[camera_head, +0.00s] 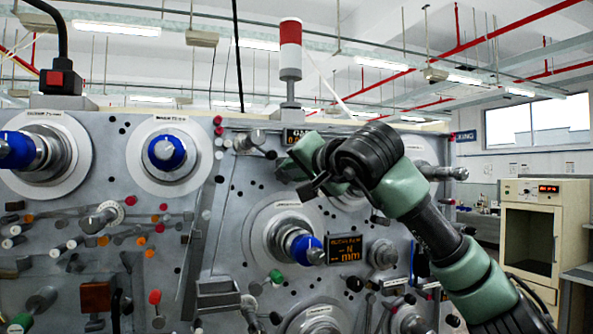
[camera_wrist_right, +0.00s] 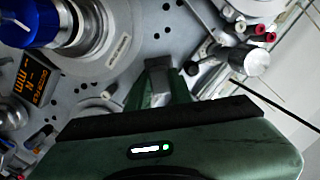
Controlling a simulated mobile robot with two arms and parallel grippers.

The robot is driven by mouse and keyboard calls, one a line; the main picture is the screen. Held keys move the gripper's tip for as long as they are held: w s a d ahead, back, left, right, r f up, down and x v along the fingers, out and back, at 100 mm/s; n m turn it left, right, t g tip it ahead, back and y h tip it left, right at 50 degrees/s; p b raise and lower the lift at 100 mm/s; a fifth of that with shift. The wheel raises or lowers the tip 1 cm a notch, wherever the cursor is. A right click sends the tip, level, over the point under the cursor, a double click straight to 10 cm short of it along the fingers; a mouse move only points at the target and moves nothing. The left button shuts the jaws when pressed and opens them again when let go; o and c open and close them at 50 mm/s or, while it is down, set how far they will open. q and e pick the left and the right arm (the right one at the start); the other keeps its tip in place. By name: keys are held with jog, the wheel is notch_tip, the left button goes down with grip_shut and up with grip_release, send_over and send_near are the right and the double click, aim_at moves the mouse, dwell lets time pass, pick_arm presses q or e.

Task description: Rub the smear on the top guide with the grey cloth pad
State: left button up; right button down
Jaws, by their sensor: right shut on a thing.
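My right gripper (camera_head: 288,167) is in front of the upper middle of the machine panel. In the right wrist view its green fingers (camera_wrist_right: 157,88) are shut on a small grey block, which looks like the grey cloth pad (camera_wrist_right: 158,67). The pad is hard to make out in the head view. A metal roller on the panel, which looks like the top guide (camera_head: 246,141), is left of and slightly above the gripper. It also shows in the right wrist view (camera_wrist_right: 251,62), apart from the pad. I cannot make out a smear on it. My left gripper is not in view.
A spindle with a blue end (camera_head: 307,249) juts out below the gripper, beside a small display (camera_head: 345,249). Another blue-ended spindle (camera_head: 166,152) is at the upper left. Red-ended pegs (camera_head: 218,126) stand just left of the roller. A red-white signal lamp (camera_head: 290,50) rises above.

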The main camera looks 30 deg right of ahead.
dwell(0.3)
jog(key=shift+w+d, duration=0.1)
jog(key=shift+w, duration=0.3)
jog(key=shift+d, duration=0.1)
jog(key=shift+s+d+p, duration=0.85)
jog(key=shift+d+p, duration=0.45)
jog(key=shift+d, duration=2.45)
jog(key=shift+w+a+p, duration=0.15)
jog(key=shift+w+a, duration=0.15)
jog(key=shift+a, duration=1)
jog(key=shift+w+a+p, duration=0.2)
jog(key=shift+w+a, duration=0.1)
jog(key=shift+a, duration=1.05)
jog(key=shift+w+a+p, duration=0.15)
jog(key=shift+w+a, duration=0.15)
jog(key=shift+a, duration=1)
